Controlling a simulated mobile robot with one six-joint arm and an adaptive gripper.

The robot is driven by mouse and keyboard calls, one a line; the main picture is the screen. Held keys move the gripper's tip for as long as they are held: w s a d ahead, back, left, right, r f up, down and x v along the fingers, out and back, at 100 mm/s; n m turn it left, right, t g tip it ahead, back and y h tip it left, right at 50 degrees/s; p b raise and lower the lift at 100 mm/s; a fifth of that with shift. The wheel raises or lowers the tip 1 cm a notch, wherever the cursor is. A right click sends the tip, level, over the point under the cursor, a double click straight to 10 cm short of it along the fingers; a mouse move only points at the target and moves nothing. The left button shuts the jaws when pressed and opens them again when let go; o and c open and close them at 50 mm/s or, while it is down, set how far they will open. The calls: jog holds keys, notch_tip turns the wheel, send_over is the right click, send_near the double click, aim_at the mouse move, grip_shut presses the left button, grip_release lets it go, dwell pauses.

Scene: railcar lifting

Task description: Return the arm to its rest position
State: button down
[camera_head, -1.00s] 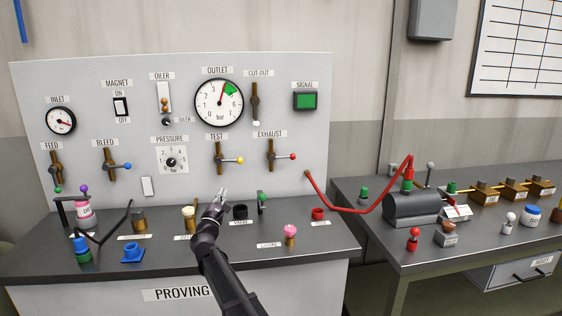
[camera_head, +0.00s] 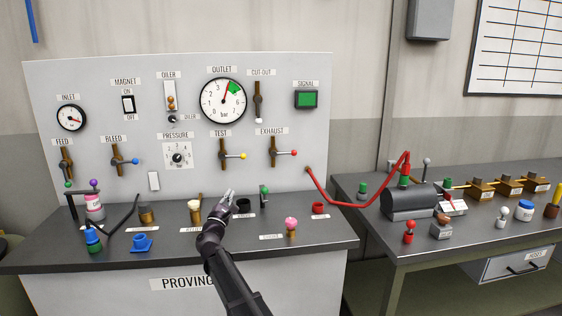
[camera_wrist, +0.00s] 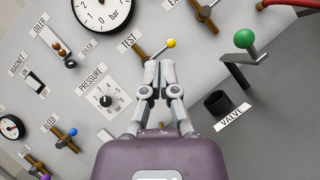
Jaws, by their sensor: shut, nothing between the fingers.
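My gripper (camera_head: 228,197) is above the proving bench (camera_head: 330,224), in front of the upright panel. It points toward the panel below the yellow-tipped TEST lever (camera_head: 232,155). In the wrist view my gripper (camera_wrist: 159,72) has its fingertips together with nothing between them. There the TEST lever (camera_wrist: 158,50) appears just beyond the fingertips; I cannot tell any contact from this view. A black cup (camera_head: 243,205) by the VALVE label stands just right of the gripper.
A green-knobbed lever (camera_head: 264,195), a pink-topped part (camera_head: 291,226) and a red cup (camera_head: 318,208) stand to the right. A cream-topped part (camera_head: 194,210) stands close left. A red hose (camera_head: 350,207) runs to the second bench. Free air lies in front of the bench.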

jog(key=s+d+f+m+g+h+p, duration=0.1)
jog(key=s+d+f+m+g, duration=0.35)
jog(key=d, duration=0.65)
jog(key=s+d+f+m+g+h+p, duration=0.2)
jog(key=s+d+f+m+g, duration=0.25)
jog(key=d, duration=0.55)
jog(key=s+d+f+m+g+h+p, duration=0.1)
jog(key=s+d+f+m+g, duration=0.1)
jog(key=s+d+m+g, duration=0.65)
jog(key=s+d+f+m+g+y+p, duration=0.2)
jog(key=s+d+f+m+y+p, duration=0.15)
jog(key=s+d+f, duration=0.3)
jog(key=s+a+m+g+y+p, duration=0.1)
jog(key=s+m+g+y, duration=0.1)
jog(key=s+y, duration=0.4)
jog(key=s+m, duration=0.1)
jog(key=s, duration=0.4)
jog(key=shift+s+f+g, duration=0.15)
jog(key=shift+f+g, duration=0.05)
jog(key=shift+g, duration=0.15)
